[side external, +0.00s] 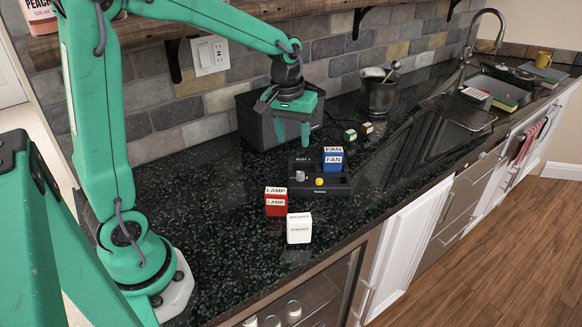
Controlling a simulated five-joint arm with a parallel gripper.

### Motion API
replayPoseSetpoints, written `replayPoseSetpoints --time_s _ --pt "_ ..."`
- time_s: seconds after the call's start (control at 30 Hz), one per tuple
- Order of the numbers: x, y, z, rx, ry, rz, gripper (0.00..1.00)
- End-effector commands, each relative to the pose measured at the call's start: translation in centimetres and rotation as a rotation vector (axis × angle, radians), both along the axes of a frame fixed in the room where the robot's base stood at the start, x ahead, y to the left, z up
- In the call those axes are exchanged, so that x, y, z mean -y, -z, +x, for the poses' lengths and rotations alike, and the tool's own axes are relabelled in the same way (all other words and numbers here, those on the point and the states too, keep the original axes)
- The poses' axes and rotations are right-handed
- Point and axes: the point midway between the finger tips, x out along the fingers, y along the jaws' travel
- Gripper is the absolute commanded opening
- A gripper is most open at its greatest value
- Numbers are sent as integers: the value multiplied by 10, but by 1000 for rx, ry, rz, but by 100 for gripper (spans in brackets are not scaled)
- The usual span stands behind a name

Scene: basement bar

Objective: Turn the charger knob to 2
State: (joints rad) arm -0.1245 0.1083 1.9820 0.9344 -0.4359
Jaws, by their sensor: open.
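The black charger (340,191) sits on the dark counter, with small white lettering along its back. A grey knob-like part (300,176) stands at its left, and a small yellow part (320,182) is near its middle. I cannot tell which is the charger knob; its setting and any dial numbers are too small to read. A blue block marked FAN (333,160) stands upright at the charger's right. My gripper (292,143) is open and empty, fingers pointing down, above and behind the charger's left part, apart from the knob.
A red LAMP block (276,203) and a white labelled block (299,229) stand in front of the charger. A dark box (256,122) stands behind my gripper. Small green (350,135) and white-and-brown (366,128) blocks and a dark pot (379,96) are at the back.

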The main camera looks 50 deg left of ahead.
Motion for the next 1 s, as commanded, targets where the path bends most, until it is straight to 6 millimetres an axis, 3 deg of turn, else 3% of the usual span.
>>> replayPoseSetpoints --time_s 0.2,0.4,1.0 --pt "-14 36 27 -70 -102 -16 43" --pt "-21 57 40 -107 -160 -23 43" --pt "-23 78 43 -117 -175 -24 43"
